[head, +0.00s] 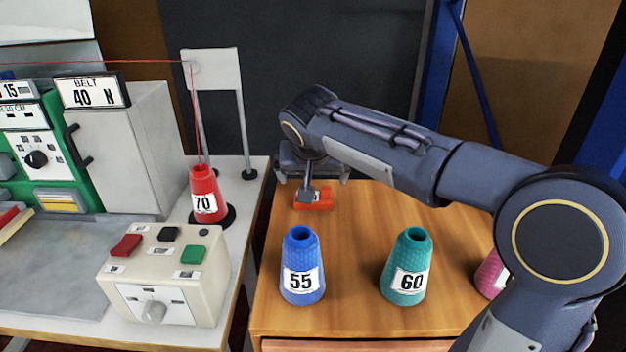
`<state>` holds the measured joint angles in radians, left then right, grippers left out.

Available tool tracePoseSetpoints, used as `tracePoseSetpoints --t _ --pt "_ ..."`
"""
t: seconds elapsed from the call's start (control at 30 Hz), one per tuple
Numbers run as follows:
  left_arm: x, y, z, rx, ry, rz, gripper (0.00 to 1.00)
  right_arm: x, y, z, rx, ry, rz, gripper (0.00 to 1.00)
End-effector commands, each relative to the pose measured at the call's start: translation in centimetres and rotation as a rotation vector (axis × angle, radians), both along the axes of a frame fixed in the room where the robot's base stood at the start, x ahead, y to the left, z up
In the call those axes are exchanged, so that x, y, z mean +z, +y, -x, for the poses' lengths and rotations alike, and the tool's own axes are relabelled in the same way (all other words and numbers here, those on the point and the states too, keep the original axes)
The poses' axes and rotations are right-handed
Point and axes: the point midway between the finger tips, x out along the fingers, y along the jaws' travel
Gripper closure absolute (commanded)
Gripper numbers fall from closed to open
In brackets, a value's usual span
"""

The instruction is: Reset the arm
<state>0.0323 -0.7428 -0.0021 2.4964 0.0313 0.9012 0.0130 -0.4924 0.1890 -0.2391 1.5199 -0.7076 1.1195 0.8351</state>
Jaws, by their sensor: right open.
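My right arm reaches in from the right, over the wooden table. Its gripper (311,182) points down at the back left of that table, with its fingers spread apart. A small orange-red object (314,201) with a white label lies on the table just below and in front of the gripper. The arm partly hides it, and I cannot tell whether the fingers touch it. My left gripper does not show.
On the wooden table (345,258) stand a blue cone 55 (302,266), a teal cone 60 (407,266) and a pink cone (490,274), partly behind my arm. A threaded red cone 70 (206,190) stands left, behind a button box (165,270).

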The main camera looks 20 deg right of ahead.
Motion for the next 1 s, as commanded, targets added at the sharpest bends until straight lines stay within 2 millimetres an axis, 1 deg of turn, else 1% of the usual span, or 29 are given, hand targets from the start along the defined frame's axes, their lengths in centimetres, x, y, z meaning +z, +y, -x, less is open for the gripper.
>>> tracePoseSetpoints --t 0.1,0.57,0.67,0.7,0.77,0.8,0.9,1.0 --pt "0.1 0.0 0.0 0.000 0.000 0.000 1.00 0.4 0.1 0.2 0.001 -0.001 0.000 0.00" --pt "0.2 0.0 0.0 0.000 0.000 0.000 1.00 0.5 0.1 0.2 0.000 -0.001 0.000 0.00" --pt "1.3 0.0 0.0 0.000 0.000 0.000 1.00 1.7 0.1 0.2 0.000 -0.001 0.000 0.00" --pt "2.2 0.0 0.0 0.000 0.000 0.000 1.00 2.5 0.1 0.2 0.001 -0.001 0.000 0.00" --pt "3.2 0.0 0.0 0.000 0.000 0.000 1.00 3.6 0.1 0.2 0.000 -0.001 0.000 0.00" --pt "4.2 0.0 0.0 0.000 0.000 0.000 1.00 4.5 0.1 0.2 0.000 -0.001 0.000 0.00" --pt "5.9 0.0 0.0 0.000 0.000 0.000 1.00 6.2 0.1 0.2 0.000 -0.001 0.000 0.00" --pt "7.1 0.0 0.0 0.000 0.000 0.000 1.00 7.4 0.1 0.2 0.000 0.000 0.000 0.00"
